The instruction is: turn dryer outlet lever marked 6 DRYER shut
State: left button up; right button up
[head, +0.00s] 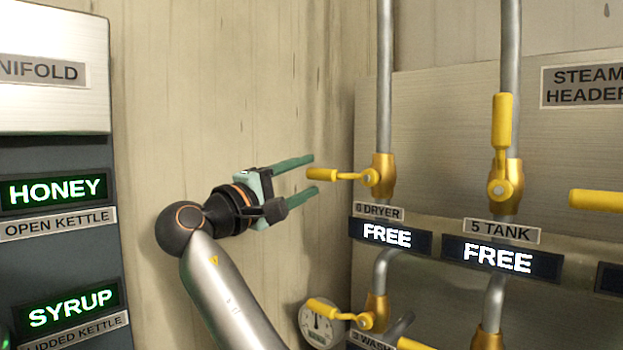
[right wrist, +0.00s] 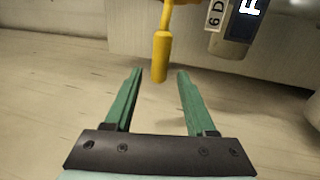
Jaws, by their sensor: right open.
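The yellow lever handle (head: 345,175) marked 6 DRYER lies level, pointing left from its brass valve (head: 383,180) on a vertical grey pipe. Its label (head: 379,211) sits just below, above a sign reading FREE. My right gripper (head: 314,174) is open, its green fingers reaching right, one above and one below the handle's tip. In the right wrist view the handle (right wrist: 160,57) has its end between the spread fingertips, with gaps on both sides. My left gripper is not in view.
The 5 TANK lever (head: 502,122) stands upright on the right. Another yellow lever (head: 325,308) and a round gauge (head: 318,326) are below. The HONEY and SYRUP panel (head: 60,235) is at left. Bare wall lies between panel and pipes.

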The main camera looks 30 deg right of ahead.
jog(key=b+v, duration=0.1)
jog(key=v, duration=0.9)
